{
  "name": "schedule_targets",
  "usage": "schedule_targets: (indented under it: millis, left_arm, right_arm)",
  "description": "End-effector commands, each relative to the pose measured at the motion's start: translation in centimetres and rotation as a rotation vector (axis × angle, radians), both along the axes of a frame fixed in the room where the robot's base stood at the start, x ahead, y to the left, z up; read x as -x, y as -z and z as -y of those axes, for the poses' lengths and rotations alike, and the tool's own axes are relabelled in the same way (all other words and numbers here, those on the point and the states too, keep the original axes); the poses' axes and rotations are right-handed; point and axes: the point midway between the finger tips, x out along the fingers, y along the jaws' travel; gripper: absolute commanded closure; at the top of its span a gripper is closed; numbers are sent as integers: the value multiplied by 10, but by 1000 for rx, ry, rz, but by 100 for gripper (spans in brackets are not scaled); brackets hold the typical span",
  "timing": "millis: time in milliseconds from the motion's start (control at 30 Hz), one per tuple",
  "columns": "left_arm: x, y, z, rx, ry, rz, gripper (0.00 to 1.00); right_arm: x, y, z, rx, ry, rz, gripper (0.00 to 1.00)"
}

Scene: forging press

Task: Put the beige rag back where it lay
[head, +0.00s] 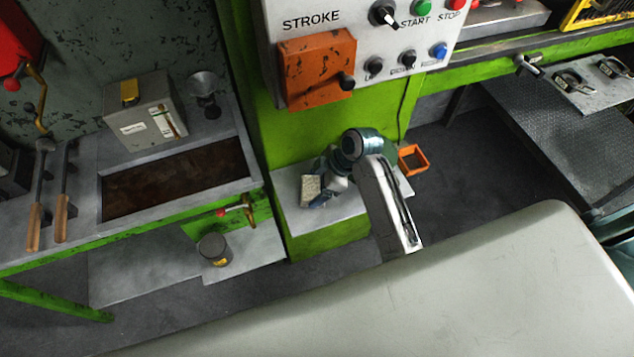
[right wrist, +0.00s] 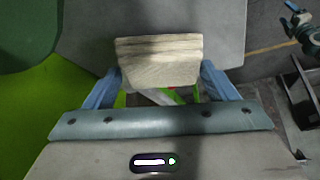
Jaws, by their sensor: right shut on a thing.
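The beige rag (head: 311,189) is a small folded block at the end of my right arm in the head view. In the right wrist view the rag (right wrist: 158,62) shows as a layered beige pad between the two blue fingers. My right gripper (head: 318,196) is shut on it, over the grey ledge (head: 350,205) on the green press base. I cannot tell whether the rag touches the ledge. My left gripper is not in the head view.
An orange bin (head: 413,160) stands right of the ledge. The control panel (head: 365,40) with an orange box (head: 316,68) hangs above. Left are a sunken trough (head: 175,178), a red-handled valve (head: 240,208) and a dark can (head: 214,249).

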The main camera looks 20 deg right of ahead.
Motion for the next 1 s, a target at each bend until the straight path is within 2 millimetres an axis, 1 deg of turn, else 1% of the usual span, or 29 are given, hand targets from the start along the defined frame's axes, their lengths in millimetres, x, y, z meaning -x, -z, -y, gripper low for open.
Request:
schedule_targets:
  millis: [700,733,800,1000]
  left_arm:
    - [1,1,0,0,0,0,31]
    - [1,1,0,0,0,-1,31]
    - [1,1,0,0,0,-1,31]
    - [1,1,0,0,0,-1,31]
  right_arm:
    - [0,7,0,0,0,0,39]
    - [0,7,0,0,0,1,15]
    - [0,7,0,0,0,1,1]
    - [0,7,0,0,0,0,0]
